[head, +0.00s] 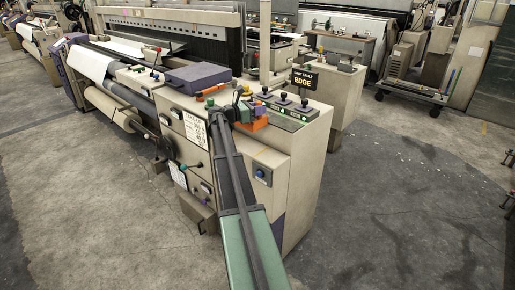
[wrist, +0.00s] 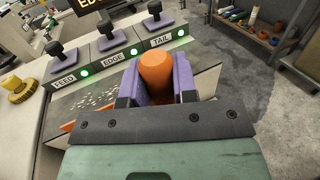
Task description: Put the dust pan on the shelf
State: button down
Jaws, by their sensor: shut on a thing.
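My gripper (wrist: 156,88) has its purple fingers shut on an upright orange handle, which appears to be the dust pan's (wrist: 157,68). An orange edge also shows at the left of the gripper, and the rest is hidden behind my wrist. In the head view, my gripper (head: 241,108) is over the loom's end cabinet, with the orange dust pan (head: 255,125) beside it. Whether the pan touches the cabinet top, I cannot tell. A low shelf (wrist: 256,38) with several items stands on the floor at the upper right of the wrist view.
A control strip (wrist: 112,57) with FEED, EDGE and TAIL levers lies just beyond the gripper. White specks (wrist: 95,98) lie on the surface before it. A sign (head: 304,79) stands behind. A purple case (head: 195,78) lies left.

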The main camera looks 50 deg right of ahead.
notch_tip(320, 180, down, 11)
jog(key=b, duration=0.8)
jog(key=shift+f+b, duration=0.1)
jog(key=shift+b, duration=0.2)
jog(key=shift+r, duration=0.25)
jog(key=shift+f, duration=0.15)
jog(key=c, duration=1.3)
grip_release()
jog(key=shift+c, duration=0.2)
jog(key=o, duration=0.4)
jog(key=shift+w+a+r+p, duration=0.1)
jog(key=shift+a+r+p, duration=0.1)
jog(key=shift+p, duration=0.1)
jog(key=v, duration=1.1)
jog(key=shift+w+a, duration=0.15)
jog(key=shift+a, duration=0.1)
jog(key=shift+a, duration=0.1)
